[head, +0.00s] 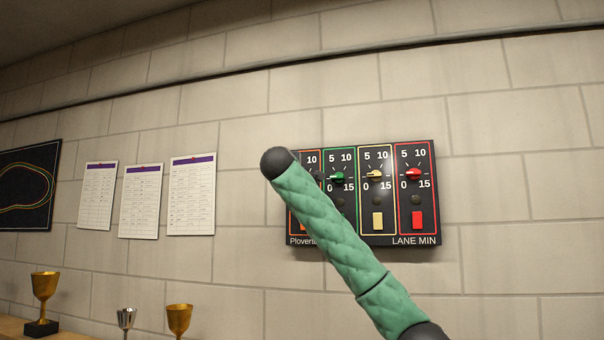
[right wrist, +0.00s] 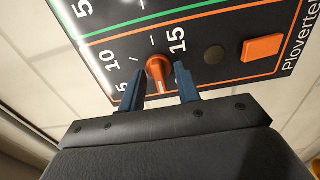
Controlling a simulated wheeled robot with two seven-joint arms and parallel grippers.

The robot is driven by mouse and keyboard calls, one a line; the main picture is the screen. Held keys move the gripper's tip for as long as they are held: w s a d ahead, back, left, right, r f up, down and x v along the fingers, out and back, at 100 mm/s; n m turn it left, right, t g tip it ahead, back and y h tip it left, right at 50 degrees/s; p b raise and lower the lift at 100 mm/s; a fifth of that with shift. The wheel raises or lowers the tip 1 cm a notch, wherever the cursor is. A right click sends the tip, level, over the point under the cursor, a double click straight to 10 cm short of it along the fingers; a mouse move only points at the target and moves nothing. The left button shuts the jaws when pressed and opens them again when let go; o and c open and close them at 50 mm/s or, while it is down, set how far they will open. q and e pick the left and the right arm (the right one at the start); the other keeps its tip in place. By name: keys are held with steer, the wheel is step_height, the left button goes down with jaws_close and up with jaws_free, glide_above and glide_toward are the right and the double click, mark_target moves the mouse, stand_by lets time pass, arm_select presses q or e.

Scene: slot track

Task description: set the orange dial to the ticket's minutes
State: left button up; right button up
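The orange dial (head: 318,175) is mostly hidden behind my green-sleeved right arm in the head view. In the right wrist view the orange dial (right wrist: 158,70) is plain, with its pale mark facing the picture's bottom, toward my gripper. No ticket can be made out for certain. My left gripper is in neither view.
The dark panel (head: 400,240) also bears green, yellow and red dials with buttons below. An orange button (right wrist: 263,47) is right of the orange dial. Three paper sheets (head: 192,195) hang left of the panel. Gold and silver cups (head: 44,287) stand at lower left.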

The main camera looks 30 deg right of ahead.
steer(key=shift+w+d, duration=0.25)
steer(key=shift+d, duration=0.05)
steer(key=c, duration=0.3)
steer(key=shift+s+a, duration=0.1)
steer(key=shift+a, duration=0.05)
jaws_close()
